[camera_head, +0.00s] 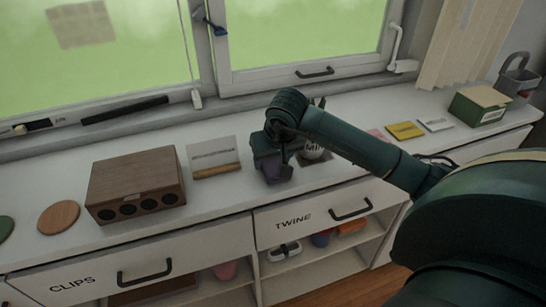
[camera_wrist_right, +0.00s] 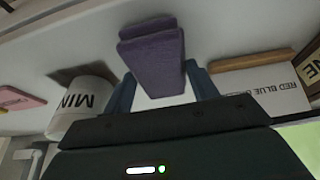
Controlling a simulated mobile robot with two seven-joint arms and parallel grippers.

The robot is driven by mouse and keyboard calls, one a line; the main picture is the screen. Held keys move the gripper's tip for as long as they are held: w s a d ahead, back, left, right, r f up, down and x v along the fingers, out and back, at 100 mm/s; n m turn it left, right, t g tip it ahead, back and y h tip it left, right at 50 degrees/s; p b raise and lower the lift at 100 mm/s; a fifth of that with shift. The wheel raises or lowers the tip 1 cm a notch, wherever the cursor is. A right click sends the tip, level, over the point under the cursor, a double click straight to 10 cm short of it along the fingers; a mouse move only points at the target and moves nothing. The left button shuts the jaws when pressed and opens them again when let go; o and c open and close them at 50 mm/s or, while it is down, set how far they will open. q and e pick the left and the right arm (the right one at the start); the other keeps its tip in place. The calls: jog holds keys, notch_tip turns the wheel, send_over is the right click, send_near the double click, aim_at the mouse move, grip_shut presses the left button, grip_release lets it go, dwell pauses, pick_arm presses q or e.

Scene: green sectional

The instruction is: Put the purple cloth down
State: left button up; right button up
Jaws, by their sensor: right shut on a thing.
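The purple cloth (camera_wrist_right: 155,62) is a folded, flat purple piece between the two fingers of my right gripper (camera_wrist_right: 162,88) in the right wrist view. In the head view my right gripper (camera_head: 275,160) points down over the front part of the white counter (camera_head: 225,200), and a bit of the purple cloth (camera_head: 278,173) shows at its fingers. The gripper is shut on the cloth. I cannot tell whether the cloth touches the counter. My left gripper is not in view.
A wooden box (camera_head: 137,185) with round holes stands to the left. A printed card with a wooden base (camera_head: 214,158) stands near the gripper's left. A white mug (camera_wrist_right: 85,103) is close on the other side. Coloured pads (camera_head: 405,130) and a green box (camera_head: 478,106) lie farther right.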

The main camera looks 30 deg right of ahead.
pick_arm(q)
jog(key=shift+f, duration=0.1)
pick_arm(e)
jog(key=shift+f, duration=0.2)
jog(key=shift+f+b, duration=0.15)
jog(key=shift+b, duration=0.15)
jog(key=o, duration=0.9)
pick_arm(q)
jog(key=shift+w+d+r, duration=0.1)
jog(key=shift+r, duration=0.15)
pick_arm(e)
jog(key=shift+o, duration=0.3)
